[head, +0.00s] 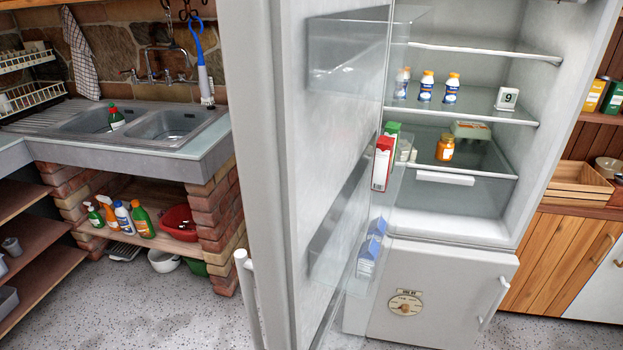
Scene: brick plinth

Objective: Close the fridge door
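The fridge (568,110) stands at the centre right with its upper compartment open. The fridge door (259,150) is swung wide open toward me, hinged side not clearly visible, its edge facing me. A white door handle (248,290) shows low on its outer left side. The door's clear inner shelves hold a red carton (382,164), a green carton and blue-and-white cartons (371,248). Inside the fridge are white bottles with blue labels (426,87), an orange jar (445,148) and an egg box (471,130). Neither of my grippers is in view.
A sink (165,126) on a brick plinth (215,205) is at the left, with bottles (141,221) and a red basin (179,222) below. The lower fridge door (440,295) is shut. Speckled floor (150,310) is clear left of the open door. Wooden cabinets (560,255) stand at the right.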

